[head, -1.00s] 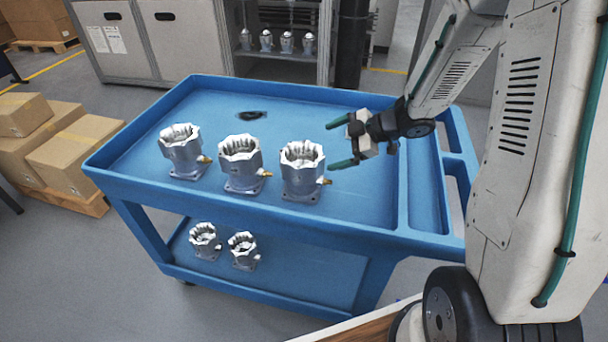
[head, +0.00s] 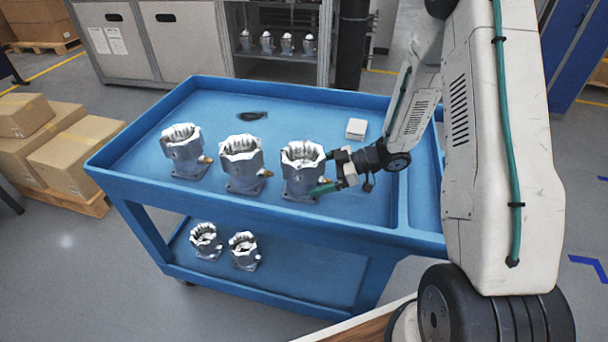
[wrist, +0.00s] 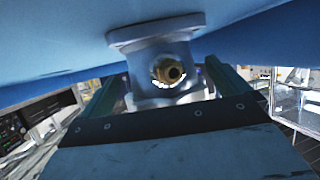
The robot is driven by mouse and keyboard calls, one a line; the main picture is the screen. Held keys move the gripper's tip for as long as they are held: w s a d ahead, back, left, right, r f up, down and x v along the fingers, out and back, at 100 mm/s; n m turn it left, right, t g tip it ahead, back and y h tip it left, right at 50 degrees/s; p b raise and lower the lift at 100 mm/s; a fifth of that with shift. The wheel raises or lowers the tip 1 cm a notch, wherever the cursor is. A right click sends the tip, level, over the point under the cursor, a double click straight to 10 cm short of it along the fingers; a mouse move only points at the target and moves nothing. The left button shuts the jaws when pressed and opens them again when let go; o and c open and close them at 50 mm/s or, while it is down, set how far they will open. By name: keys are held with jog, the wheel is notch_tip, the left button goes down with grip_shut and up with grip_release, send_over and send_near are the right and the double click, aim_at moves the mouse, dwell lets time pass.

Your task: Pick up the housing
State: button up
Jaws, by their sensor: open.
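Three silver housings stand upright in a row on the blue cart's top tray: a left one (head: 183,150), a middle one (head: 241,163) and a right one (head: 301,166). Each has a scalloped open top and a square base flange; brass fittings show on their right sides. My gripper (head: 321,172) is at the right side of the right housing, open. In the wrist view the housing (wrist: 152,47) appears inverted, its brass fitting (wrist: 169,72) facing the camera between my two green fingers. Whether either finger touches it I cannot tell.
The blue cart (head: 330,219) has raised rims. A small white box (head: 356,129) and a dark object (head: 252,116) lie behind the housings on the tray. Two more housings (head: 205,240) stand on the lower shelf. Cardboard boxes (head: 75,152) are stacked at left.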

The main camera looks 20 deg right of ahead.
jog(key=shift+w+a+f, duration=0.2)
jog(key=shift+a, duration=0.4)
jog(key=c, duration=1.6)
jog(key=shift+r, duration=0.1)
